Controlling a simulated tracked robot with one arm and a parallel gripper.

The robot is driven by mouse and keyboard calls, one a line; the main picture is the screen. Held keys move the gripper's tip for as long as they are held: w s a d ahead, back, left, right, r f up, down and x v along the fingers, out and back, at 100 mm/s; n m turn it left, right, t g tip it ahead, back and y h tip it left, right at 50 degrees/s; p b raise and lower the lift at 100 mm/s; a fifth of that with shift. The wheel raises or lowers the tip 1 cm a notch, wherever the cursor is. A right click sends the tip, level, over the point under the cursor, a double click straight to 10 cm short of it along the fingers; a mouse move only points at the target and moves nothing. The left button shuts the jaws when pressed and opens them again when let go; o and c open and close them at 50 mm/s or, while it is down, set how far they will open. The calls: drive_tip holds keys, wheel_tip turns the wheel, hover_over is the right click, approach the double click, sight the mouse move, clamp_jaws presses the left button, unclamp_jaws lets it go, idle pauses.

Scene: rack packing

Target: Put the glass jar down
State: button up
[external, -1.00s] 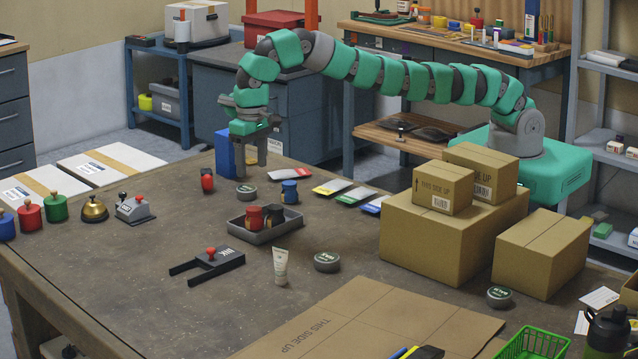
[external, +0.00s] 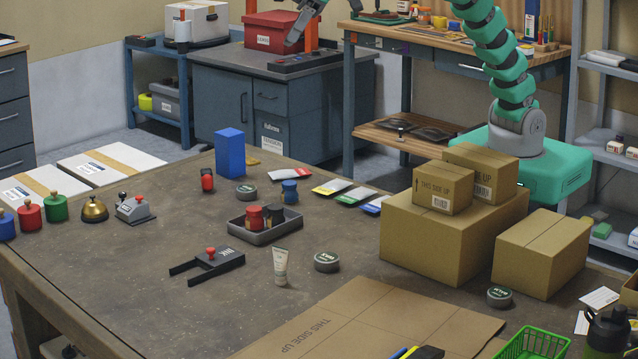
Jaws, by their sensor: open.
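My gripper (external: 294,36) is at the top edge of the view, above the grey cabinet and partly cut off; no object shows in its jaws. It is open and far from the work table (external: 130,280). No thing is clearly a glass jar. A red jar (external: 254,218) and a dark jar (external: 275,218) stand in the small grey tray (external: 262,236). A tall blue box (external: 230,153) stands at the table's far edge.
Several cartons (external: 450,237) stand at the table's right. A tube (external: 281,266), a dark tin (external: 327,262) and a black fork-shaped fixture (external: 210,262) stand near the tray. A flat cardboard sheet (external: 370,325) lies in front. The front left of the table is clear.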

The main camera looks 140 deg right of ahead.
drive_tip(key=s+a+r+n+t, duration=0.2)
drive_tip(key=s+a+r, duration=0.3)
drive_tip(key=s+r, duration=0.3)
drive_tip(key=s+a+r+n+t+y, duration=0.1)
drive_tip(key=s+a+r+n+t, duration=0.2)
drive_tip(key=s+a+r, duration=0.3)
drive_tip(key=s+a+r+n+t, duration=0.3)
drive_tip(key=s+a+r, duration=0.2)
drive_tip(key=s+r, duration=0.5)
drive_tip(key=shift+s+a+n+y, duration=0.2)
drive_tip(key=shift+s+n+y, duration=0.1)
drive_tip(key=shift+s, duration=0.15)
drive_tip(key=shift+f, duration=0.15)
wheel_tip(320, 180, down, 20)
drive_tip(key=b, duration=2)
